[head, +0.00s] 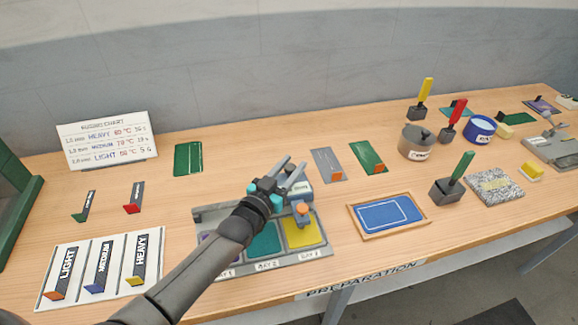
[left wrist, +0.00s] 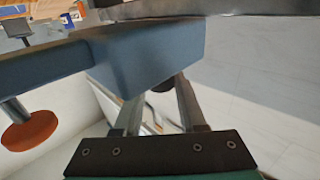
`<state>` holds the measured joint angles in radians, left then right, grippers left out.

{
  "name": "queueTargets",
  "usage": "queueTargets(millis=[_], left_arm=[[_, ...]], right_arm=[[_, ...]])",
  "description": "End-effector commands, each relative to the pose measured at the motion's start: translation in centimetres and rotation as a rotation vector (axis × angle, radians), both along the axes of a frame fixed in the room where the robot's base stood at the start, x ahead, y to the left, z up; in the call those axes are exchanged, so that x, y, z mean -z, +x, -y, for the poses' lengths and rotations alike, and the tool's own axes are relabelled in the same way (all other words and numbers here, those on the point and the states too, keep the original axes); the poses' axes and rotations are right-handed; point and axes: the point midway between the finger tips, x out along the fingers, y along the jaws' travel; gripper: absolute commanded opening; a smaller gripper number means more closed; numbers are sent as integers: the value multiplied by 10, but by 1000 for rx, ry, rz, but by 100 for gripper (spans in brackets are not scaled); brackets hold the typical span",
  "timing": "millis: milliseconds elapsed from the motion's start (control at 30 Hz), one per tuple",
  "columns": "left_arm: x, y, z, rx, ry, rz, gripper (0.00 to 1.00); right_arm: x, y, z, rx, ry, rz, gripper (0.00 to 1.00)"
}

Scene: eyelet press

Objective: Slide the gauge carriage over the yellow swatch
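The gauge carriage (head: 303,191) is a blue-grey block with a light label and an orange knob (head: 302,208). It sits at the right end of the tray's back rail, its knob arm over the back part of the yellow swatch (head: 300,232). The teal swatch (head: 264,241) lies left of it, and a purple one is mostly hidden by my arm. My left gripper (head: 296,164) is open at the carriage's left and back. In the left wrist view the carriage block (left wrist: 150,55) covers the fingertips, so contact is unclear. My right gripper is not in view.
A blue panel in a wooden frame (head: 389,215) lies right of the tray. Grey and green cards (head: 327,165) lie behind it. A white rack with labelled gauges (head: 60,287) is at the left. Pots and stamps (head: 418,142) stand at the right.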

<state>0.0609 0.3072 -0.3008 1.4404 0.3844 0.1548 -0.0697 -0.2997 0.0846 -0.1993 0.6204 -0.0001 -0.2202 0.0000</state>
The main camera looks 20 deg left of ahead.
Motion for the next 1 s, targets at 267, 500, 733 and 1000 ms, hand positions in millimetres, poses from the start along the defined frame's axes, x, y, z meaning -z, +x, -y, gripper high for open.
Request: queueTargets(millis=[267,500,733,1000], left_arm=[[-1,0,2,2,-2,1,66],[0,-1,0,1,-2,1,66],[0,-20,-5,0,-1,-1,66],[1,-64,-15,1,-2,-3,66]], right_arm=[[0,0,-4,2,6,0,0],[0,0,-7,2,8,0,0],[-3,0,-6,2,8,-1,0],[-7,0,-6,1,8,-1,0]])
